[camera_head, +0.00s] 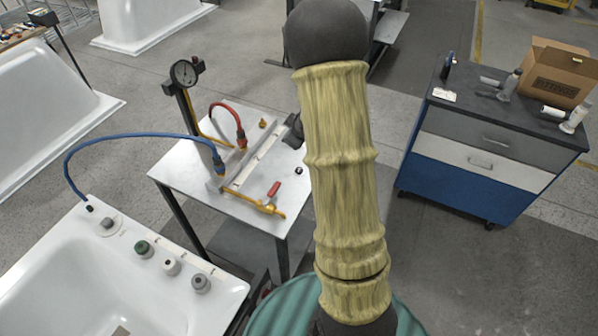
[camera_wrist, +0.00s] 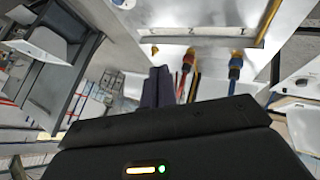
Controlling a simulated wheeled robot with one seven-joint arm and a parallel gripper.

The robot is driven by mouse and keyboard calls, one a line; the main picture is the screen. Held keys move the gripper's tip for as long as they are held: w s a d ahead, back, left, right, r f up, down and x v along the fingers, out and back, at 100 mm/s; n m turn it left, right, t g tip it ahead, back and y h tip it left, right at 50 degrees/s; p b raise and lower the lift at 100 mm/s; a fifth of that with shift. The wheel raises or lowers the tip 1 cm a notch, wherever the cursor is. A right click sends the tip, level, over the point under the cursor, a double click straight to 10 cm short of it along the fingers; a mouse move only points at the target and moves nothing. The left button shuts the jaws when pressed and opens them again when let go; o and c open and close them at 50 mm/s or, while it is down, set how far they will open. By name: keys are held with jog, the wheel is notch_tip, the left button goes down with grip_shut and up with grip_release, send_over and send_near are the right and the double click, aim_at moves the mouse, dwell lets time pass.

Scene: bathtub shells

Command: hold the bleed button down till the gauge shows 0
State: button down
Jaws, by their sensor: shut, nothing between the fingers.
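The gauge (camera_head: 184,72) is a round dial on a dark post at the back of the white bench; its needle is too small to read. A small dark knob (camera_head: 299,170), perhaps the bleed button, sits on the bench top at the right; I cannot be sure. In the wrist view my gripper (camera_wrist: 158,73) has its dark fingers together, with nothing between them. The fingertips appear close to a small brass fitting (camera_wrist: 154,50) at the manifold's end; contact cannot be told. In the head view my arm hides most of the gripper.
The white bench (camera_head: 180,170) carries a manifold with a red hose (camera_head: 227,106), a blue hose (camera_head: 130,137) and a red-handled valve (camera_head: 273,189). A tub shell (camera_head: 225,292) stands front left. A blue drawer cabinet (camera_head: 465,185) stands right, with floor between.

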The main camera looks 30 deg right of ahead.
aim_at(302, 171)
jog(key=w+d+f+n+y, duration=0.3)
jog(key=d+f+n, duration=0.1)
jog(key=f, duration=0.6)
jog(key=shift+n+y+b, duration=0.4)
jog(key=shift+n+b, duration=0.05)
jog(key=shift+n, duration=0.45)
notch_tip(302, 171, down, 9)
jog(key=b, duration=0.7)
jog(key=shift+r, duration=0.1)
dwell(0.6)
jog(key=shift+f+b, duration=0.3)
jog(key=shift+f, duration=0.1)
